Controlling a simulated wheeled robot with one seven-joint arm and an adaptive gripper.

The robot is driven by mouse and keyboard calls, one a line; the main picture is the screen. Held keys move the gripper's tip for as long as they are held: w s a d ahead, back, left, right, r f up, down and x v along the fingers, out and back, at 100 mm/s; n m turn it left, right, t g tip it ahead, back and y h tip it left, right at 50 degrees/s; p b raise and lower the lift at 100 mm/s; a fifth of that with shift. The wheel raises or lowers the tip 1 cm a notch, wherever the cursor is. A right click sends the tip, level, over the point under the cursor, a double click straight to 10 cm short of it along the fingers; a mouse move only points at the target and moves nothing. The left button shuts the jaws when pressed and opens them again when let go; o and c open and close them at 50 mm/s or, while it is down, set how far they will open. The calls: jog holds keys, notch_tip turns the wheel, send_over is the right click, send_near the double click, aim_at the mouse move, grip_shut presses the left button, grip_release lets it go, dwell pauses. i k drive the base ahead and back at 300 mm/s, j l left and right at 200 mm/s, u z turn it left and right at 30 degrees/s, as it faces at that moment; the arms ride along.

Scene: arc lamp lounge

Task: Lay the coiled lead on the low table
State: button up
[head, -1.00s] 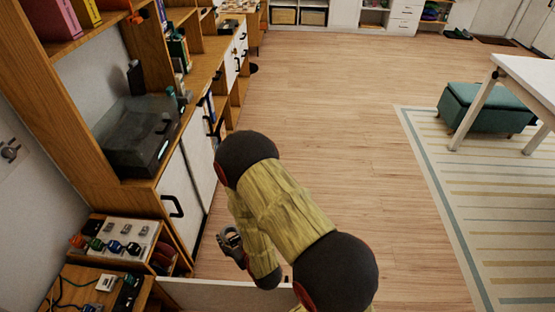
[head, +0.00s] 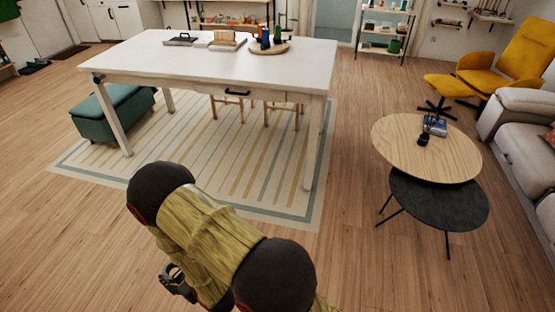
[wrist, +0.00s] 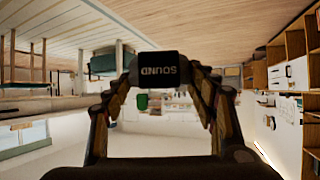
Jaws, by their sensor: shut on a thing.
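My gripper (head: 178,284) is low in the head view, left of my arm. In the wrist view (wrist: 160,72) its fingers are closed on a black block (wrist: 158,66) with SOUND lettered on it, upside down in the picture. No coils of a lead can be made out on it. The low table (head: 400,140) has a round pale wooden top and stands at the right of the head view, well apart from my gripper. A dark blue book and a small black object lie on its top.
A lower black round table (head: 440,205) is tucked under the wooden one. A large white table (head: 130,60) on a striped rug (head: 250,205) stands ahead, with a teal bench (head: 110,115) at its left. A grey sofa (head: 525,130) borders the right. Bare floor lies between rug and low table.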

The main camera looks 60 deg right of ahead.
aim_at(429, 195)
jog(key=k+l+z, duration=0.1)
jog(key=l+z, duration=0.35)
jog(key=k+l+z, duration=0.1)
jog(key=l+z, duration=0.2)
jog(key=z, duration=0.15)
jog(key=l+z, duration=0.4)
jog(key=i+l+z, duration=0.1)
jog(key=l+z, duration=0.35)
jog(key=i+l, duration=0.1)
jog(key=l, duration=0.2)
jog(key=i+l, duration=0.1)
jog(key=l, duration=0.25)
jog(key=i+l+z, duration=0.1)
jog(key=l, duration=0.2)
